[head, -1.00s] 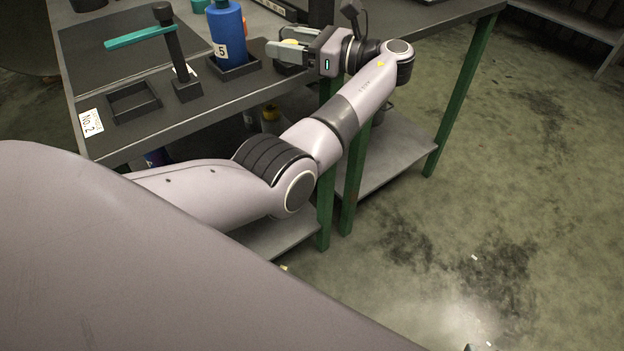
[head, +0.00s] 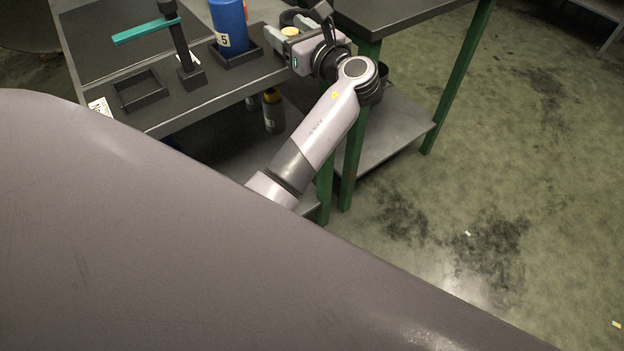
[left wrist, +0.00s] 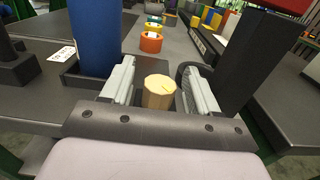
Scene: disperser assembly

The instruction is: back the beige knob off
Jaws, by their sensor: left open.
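The beige knob (left wrist: 158,92) is a short, faceted cylinder. In the left wrist view it stands between the two pale fingers of my left gripper (left wrist: 160,80), with a gap visible on each side. In the head view the knob (head: 290,31) shows as a small pale top at the table edge, partly enclosed by my left gripper (head: 285,33). That gripper is open, its jaws on either side of the knob. What the knob is fixed to is hidden by the gripper. My right gripper is out of view.
A blue bottle (head: 229,22) marked 5 stands in a square black holder close left of the gripper; a dark post (left wrist: 257,62) rises at its right. An empty black holder (head: 142,90) and a black stand (head: 188,75) with a teal bar (head: 146,30) are further left.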

